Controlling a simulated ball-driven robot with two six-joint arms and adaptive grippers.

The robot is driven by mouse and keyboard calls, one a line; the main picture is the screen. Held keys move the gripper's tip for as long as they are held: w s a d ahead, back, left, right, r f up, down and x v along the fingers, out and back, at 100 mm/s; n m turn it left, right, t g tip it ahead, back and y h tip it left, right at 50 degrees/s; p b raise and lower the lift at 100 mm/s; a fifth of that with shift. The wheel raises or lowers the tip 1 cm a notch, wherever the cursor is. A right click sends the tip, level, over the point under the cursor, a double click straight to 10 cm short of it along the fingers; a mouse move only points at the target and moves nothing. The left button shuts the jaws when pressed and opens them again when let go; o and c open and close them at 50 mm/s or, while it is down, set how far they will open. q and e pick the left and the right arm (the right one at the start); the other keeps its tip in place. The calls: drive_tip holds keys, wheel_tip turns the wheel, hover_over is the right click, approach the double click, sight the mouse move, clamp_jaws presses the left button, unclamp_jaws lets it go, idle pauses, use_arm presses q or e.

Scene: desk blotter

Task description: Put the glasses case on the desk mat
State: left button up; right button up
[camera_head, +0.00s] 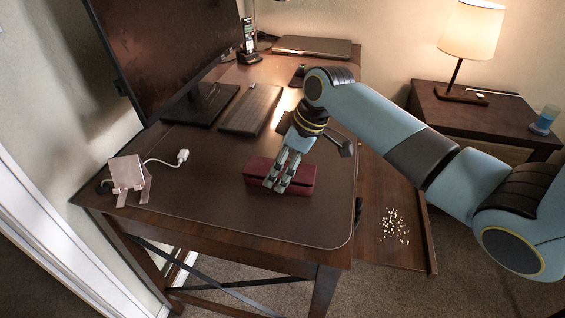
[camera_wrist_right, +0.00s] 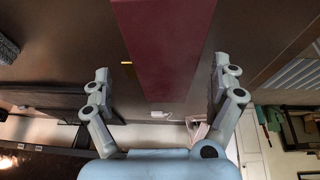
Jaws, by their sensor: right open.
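The glasses case is a long dark red box (camera_head: 302,180) lying on the brown desk mat (camera_head: 215,205), toward its right front part. My right gripper (camera_head: 275,187) reaches down over the middle of the case, its fingers in front of part of it. In the right wrist view the red case (camera_wrist_right: 165,45) lies between the two spread fingers (camera_wrist_right: 161,75), with a gap on each side. The right gripper is open and not closed on the case. My left gripper is in neither view.
A pinkish stand (camera_head: 128,174) with a white cable is at the left. A lower drawer or shelf (camera_head: 385,255) with scattered white bits is at the right. The mat's front left is clear.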

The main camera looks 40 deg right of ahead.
drive_tip(key=p+v, duration=0.1)
drive_tip(key=v, duration=1.1)
